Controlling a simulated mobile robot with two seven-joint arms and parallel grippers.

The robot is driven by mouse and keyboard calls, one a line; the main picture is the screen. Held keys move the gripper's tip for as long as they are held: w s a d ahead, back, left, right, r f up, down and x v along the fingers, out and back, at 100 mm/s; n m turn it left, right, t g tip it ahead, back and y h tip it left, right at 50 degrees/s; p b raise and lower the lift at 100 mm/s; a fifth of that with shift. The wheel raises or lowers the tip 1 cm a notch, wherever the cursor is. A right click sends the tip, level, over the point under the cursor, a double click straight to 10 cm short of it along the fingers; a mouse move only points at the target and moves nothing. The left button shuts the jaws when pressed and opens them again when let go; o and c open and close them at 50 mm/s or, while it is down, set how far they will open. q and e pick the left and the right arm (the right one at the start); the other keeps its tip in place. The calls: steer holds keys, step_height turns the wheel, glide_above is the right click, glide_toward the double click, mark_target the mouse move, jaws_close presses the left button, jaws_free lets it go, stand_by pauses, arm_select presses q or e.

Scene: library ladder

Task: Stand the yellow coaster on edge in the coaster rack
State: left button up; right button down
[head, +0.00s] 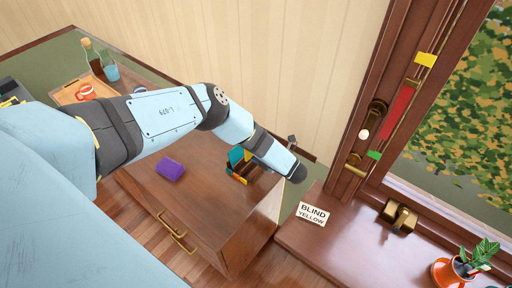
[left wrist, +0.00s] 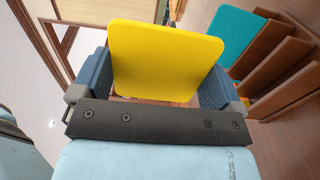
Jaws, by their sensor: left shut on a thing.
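My left gripper (left wrist: 153,88) is shut on the yellow coaster (left wrist: 165,60), a thin square plate with rounded corners held between the two blue fingers. In the left wrist view, the wooden coaster rack (left wrist: 282,62) is to the right of the held coaster, apart from it in the picture. A teal coaster (left wrist: 238,32) stands at the rack. In the head view, the teal coaster (head: 235,155) shows on the wooden cabinet beside my left wrist, which hides part of the rack. The left fingers are not clear there. My right gripper is not in view.
A purple block (head: 170,169) lies on the cabinet top (head: 205,195). A wooden tray (head: 75,92), a bottle and a blue cup (head: 111,72) are at the back left. A window sill at right holds a sign (head: 313,213), a brass fitting (head: 400,214) and a potted plant (head: 447,272).

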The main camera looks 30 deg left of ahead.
arm_select(q)
step_height(320, 180, down, 2)
steer(key=shift+f+b, duration=0.1)
steer(key=shift+b, duration=0.9)
step_height(320, 180, down, 3)
steer(key=b, duration=0.2)
steer(key=shift+w+b, duration=0.1)
steer(key=shift+b, duration=0.25)
steer(key=shift+f, duration=0.3)
steer(key=shift+d+f+b, duration=0.1)
steer(key=shift+b, duration=0.2)
